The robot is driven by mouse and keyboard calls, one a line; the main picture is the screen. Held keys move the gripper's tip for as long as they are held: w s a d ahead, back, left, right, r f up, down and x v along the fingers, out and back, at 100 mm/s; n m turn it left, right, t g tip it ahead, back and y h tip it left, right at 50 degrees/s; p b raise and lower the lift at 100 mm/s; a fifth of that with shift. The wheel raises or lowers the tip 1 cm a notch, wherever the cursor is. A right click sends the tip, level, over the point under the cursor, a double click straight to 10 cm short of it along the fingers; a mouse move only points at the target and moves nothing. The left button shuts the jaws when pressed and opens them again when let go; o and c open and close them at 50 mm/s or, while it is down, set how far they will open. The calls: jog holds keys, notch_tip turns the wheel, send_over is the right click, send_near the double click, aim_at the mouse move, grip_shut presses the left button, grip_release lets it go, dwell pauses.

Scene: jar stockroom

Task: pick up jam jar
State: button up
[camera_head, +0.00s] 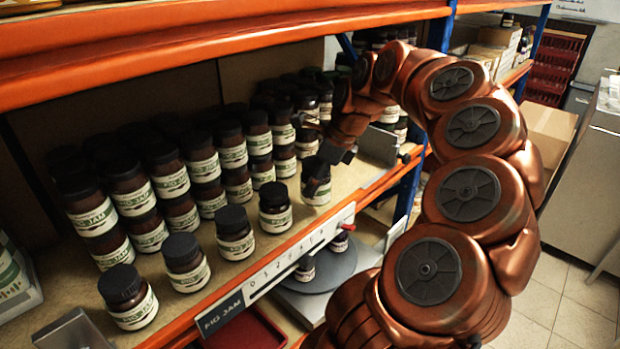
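Several dark jam jars with black lids and white-green labels stand on the shelf (345,180), stacked two high toward the back. A front row of single jars runs along the edge: a jar at the near left (130,305), then others (186,270) (236,243) (275,217). My gripper (318,168) is at the right end of this row, at the upper part of the rightmost front jar (317,192). That jar looks upright on the shelf. Dark finger parts blend with its lid, so whether they grip it is unclear.
An orange upper shelf beam (200,35) hangs above the jars. A grey bracket (378,146) stands right of my gripper. A "FIG JAM" tag (221,314) is on the front edge. Below is a round grey plate (325,272) with small jars. Cardboard boxes (550,135) stand at the right.

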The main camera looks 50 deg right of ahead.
jog(key=s+a+r+b, duration=0.1)
jog(key=s+a+b, duration=0.2)
jog(key=s, duration=0.8)
jog(key=shift+a+b, duration=0.35)
jog(key=shift+b, duration=0.1)
jog(key=shift+s, duration=0.1)
